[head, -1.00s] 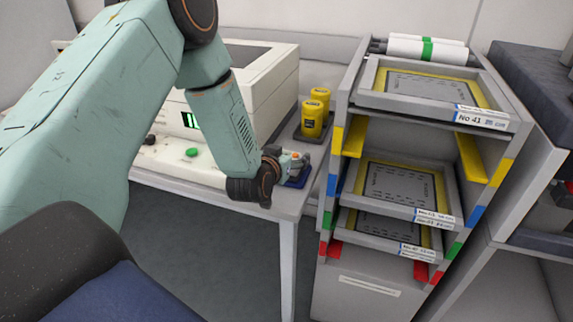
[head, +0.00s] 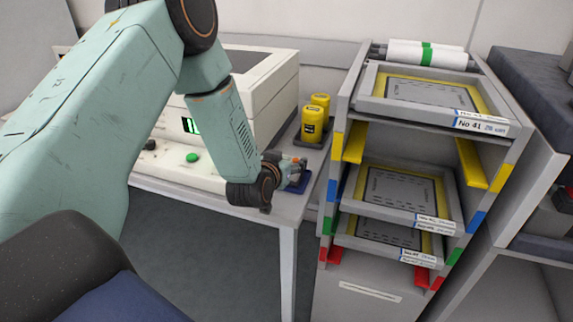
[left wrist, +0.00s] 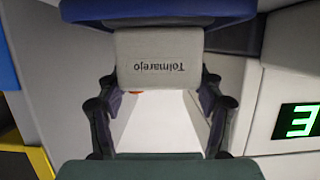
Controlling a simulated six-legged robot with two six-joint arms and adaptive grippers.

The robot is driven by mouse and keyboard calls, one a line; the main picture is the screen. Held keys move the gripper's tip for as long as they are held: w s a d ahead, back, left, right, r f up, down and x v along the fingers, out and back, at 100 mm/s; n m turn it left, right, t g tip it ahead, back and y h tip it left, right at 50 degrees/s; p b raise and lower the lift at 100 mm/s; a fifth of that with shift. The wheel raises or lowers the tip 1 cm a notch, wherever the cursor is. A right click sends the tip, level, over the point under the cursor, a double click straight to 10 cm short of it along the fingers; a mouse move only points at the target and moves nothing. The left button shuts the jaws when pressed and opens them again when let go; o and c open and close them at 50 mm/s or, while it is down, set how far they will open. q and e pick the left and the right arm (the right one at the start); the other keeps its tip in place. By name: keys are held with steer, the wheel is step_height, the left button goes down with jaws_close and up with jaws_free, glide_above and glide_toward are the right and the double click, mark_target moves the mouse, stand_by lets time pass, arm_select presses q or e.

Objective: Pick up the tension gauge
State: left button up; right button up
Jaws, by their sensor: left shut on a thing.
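The tension gauge is a small grey block; in the left wrist view (left wrist: 158,65) it carries upside-down lettering, with an orange spot just below it. In the head view my left gripper (head: 284,172) is at the table's right front corner, largely hidden behind its own wrist. In the left wrist view its two dark fingers (left wrist: 158,100) flank the gauge and are shut on it. A blue holder (head: 303,184) shows right beside the gauge; I cannot tell whether the gauge still touches it. My right gripper is not in view.
Two yellow containers (head: 312,125) stand in a dark tray behind the gripper. A cream machine with a green display (head: 190,125) is left of it. A grey rack of framed screens (head: 430,118) stands close on the right. Open floor lies before the table.

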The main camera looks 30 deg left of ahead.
mark_target(286, 159)
arm_select(q)
step_height(286, 159, up, 10)
steer(key=p, duration=0.3)
